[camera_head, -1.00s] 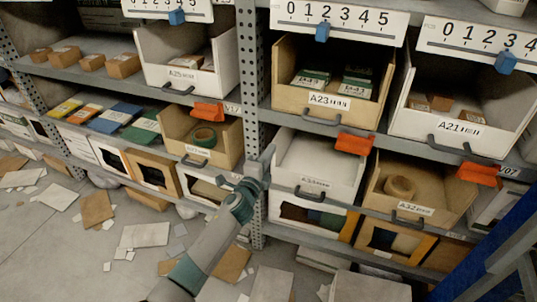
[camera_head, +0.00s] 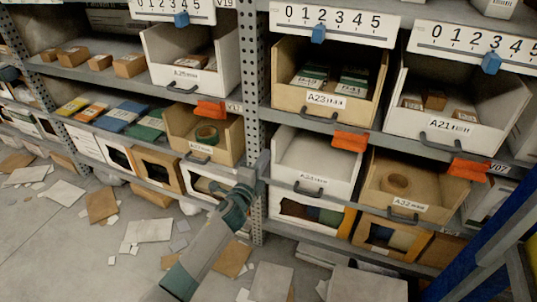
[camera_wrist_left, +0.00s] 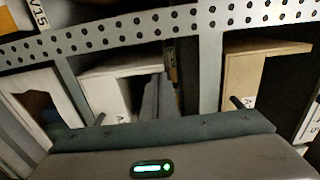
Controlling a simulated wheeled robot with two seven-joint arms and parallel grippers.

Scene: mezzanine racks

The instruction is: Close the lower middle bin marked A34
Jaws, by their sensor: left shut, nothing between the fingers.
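The lower middle bin marked A34 (camera_head: 314,177) is a white open-topped bin with a dark handle on its front. It sits on the lower shelf level under bin A23 and left of bin A32, and it looks empty inside. My left gripper (camera_head: 263,164) is shut and empty. It is just left of A34, in front of the perforated rack post, and I see no contact with the bin. The left wrist view shows a white bin and a tan bin (camera_wrist_left: 240,80), both with dark handles; their labels are not readable there. My right gripper is not in view.
Tan bin A32 (camera_head: 410,207) holds a tape roll, right of A34. Tan bin A23 (camera_head: 321,102) and an orange tag (camera_head: 349,141) are above. The perforated post (camera_head: 255,90) stands left of A34. Cartons and paper scraps (camera_head: 143,231) litter the floor.

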